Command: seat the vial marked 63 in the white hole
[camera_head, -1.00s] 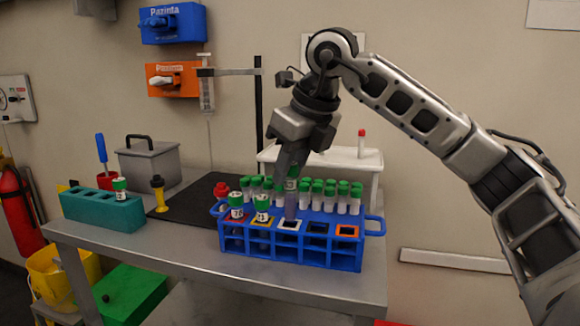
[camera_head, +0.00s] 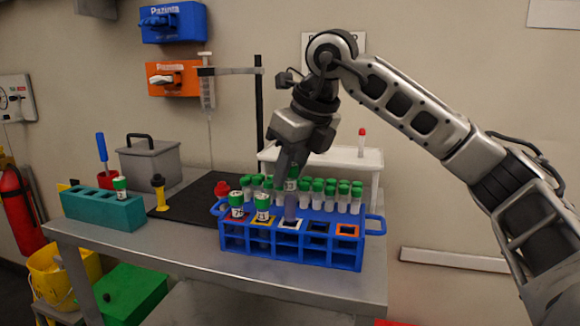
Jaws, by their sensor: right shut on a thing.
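My right gripper (camera_head: 290,170) is shut on a green-capped vial (camera_head: 291,207), whose label is partly covered by the fingers and hard to read. The vial is about upright, with its lower end at the white-framed hole (camera_head: 281,222) of the blue rack (camera_head: 290,252). I cannot tell how far its tip is inside the hole. Two other green-capped vials stand in the rack to the left, one in the red-framed hole (camera_head: 237,211) and one in the yellow-framed hole (camera_head: 262,207). My left gripper is not in view.
The black-framed and orange-framed holes (camera_head: 347,230) at the right are empty. Several green-capped tubes (camera_head: 331,193) stand close behind the rack. A teal block (camera_head: 95,210) with one vial is at the left. A white stand (camera_head: 370,160) is behind.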

